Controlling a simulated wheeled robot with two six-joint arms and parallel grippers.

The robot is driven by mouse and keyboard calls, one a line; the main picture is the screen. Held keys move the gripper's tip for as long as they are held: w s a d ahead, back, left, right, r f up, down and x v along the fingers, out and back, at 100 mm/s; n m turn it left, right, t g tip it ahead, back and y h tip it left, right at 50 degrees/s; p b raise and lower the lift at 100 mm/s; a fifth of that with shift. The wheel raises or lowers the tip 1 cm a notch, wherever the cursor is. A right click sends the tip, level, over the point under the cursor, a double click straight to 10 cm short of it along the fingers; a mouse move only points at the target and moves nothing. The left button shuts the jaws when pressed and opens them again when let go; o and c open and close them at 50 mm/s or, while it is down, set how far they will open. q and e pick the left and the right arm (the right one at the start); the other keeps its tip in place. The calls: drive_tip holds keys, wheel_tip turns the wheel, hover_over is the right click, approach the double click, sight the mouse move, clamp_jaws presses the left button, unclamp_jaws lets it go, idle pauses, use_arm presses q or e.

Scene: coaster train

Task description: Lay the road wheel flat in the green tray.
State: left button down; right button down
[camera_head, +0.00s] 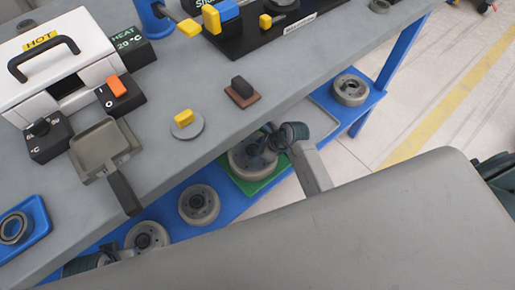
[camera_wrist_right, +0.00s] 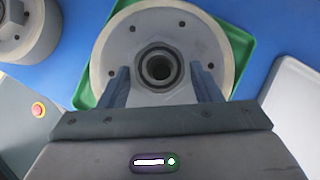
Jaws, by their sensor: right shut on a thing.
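The road wheel (camera_head: 240,163) is a grey disc with a pale rim and a dark hub. It is over the green tray (camera_head: 264,186) on the blue lower shelf and looks about level. In the right wrist view the wheel (camera_wrist_right: 120,42) covers most of the tray (camera_wrist_right: 243,50), whose corners show around it. I cannot tell whether it touches the tray floor. My right gripper (camera_head: 268,143) is shut on the wheel, its fingers (camera_wrist_right: 159,72) on either side of the hub. A dark part of my left arm or gripper (camera_head: 90,263) shows at lower left, its jaws unclear.
Other wheels sit on the blue shelf: one (camera_head: 199,204) left of the tray, another (camera_head: 147,236) farther left, one (camera_head: 350,89) at the right end. A pale tray (camera_wrist_right: 294,112) lies right of the green one. The grey bench top (camera_head: 215,85) overhangs the shelf.

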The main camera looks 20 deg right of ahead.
drive_tip(key=shift+w+r, duration=0.15)
drive_tip(key=shift+r, duration=0.1)
drive_tip(key=shift+c, duration=1.9)
unclamp_jaws()
drive_tip(key=shift+s+f, duration=0.4)
drive_tip(key=shift+f, duration=0.1)
drive_tip(key=shift+r, duration=0.1)
drive_tip(key=shift+d+r, duration=0.2)
drive_tip(key=shift+r, duration=0.15)
use_arm(q)
drive_tip(key=shift+w+a+f+p, duration=0.15)
drive_tip(key=shift+f+p, duration=0.25)
drive_tip(key=shift+f, duration=0.2)
use_arm(e)
drive_tip(key=v, duration=1)
drive_tip(key=shift+r, duration=0.2)
